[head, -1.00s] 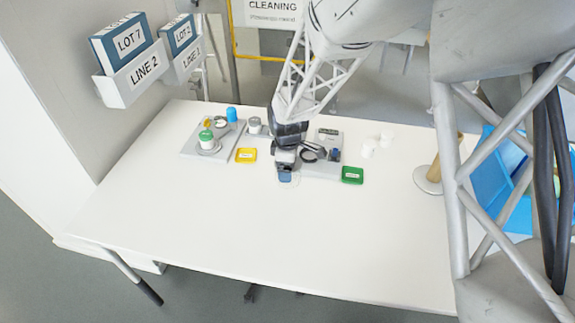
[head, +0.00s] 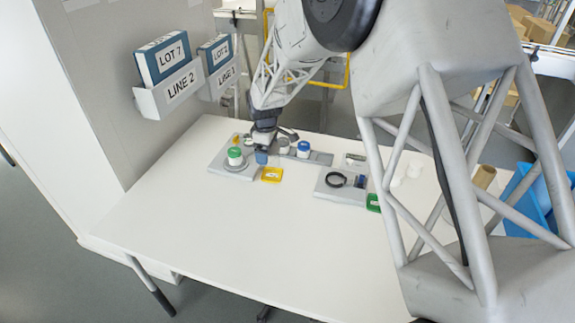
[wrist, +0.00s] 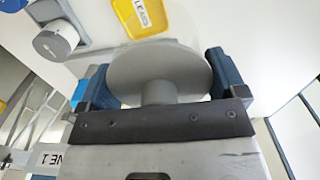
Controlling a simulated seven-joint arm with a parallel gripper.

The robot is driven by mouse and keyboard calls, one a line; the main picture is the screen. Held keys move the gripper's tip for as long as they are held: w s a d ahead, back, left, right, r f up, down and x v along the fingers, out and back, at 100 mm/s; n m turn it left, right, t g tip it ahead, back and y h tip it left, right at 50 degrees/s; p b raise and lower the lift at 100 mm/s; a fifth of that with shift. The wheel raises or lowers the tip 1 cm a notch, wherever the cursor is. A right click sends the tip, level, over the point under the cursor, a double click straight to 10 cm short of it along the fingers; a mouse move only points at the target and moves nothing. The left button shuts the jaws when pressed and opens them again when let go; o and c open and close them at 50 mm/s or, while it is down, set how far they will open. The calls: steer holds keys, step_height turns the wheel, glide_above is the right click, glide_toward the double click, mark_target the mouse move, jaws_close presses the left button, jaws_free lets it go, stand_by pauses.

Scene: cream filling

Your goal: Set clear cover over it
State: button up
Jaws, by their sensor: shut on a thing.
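A faint see-through rim, seemingly the clear cover (wrist: 190,46), shows just beyond the disc, held between the fingers. The yellow tray is also in the wrist view (wrist: 145,14). The cover cannot be made out in the head view. What lies under the disc is hidden.
The green-lidded jar stands on a grey base (head: 217,172). A blue-capped jar (head: 303,149) stands right of my gripper. A second grey base (head: 330,194) carries a black ring (head: 336,180). A green tray (head: 373,203) and white cups are further right. The table's front (head: 220,240) is clear.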

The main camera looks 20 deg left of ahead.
steer(key=r, duration=0.2)
glide_above(234, 151)
steer(key=d, duration=0.1)
steer(key=shift+w+f, duration=0.1)
steer(key=shift+a, duration=0.65)
steer(key=shift+f, duration=0.15)
steer(key=shift+f, duration=2.75)
steer(key=shift+f, duration=0.6)
steer(key=o, duration=0.7)
steer(key=shift+c, duration=0.2)
steer(key=shift+r, duration=0.15)
step_height(234, 151, up, 11)
stand_by(0.5)
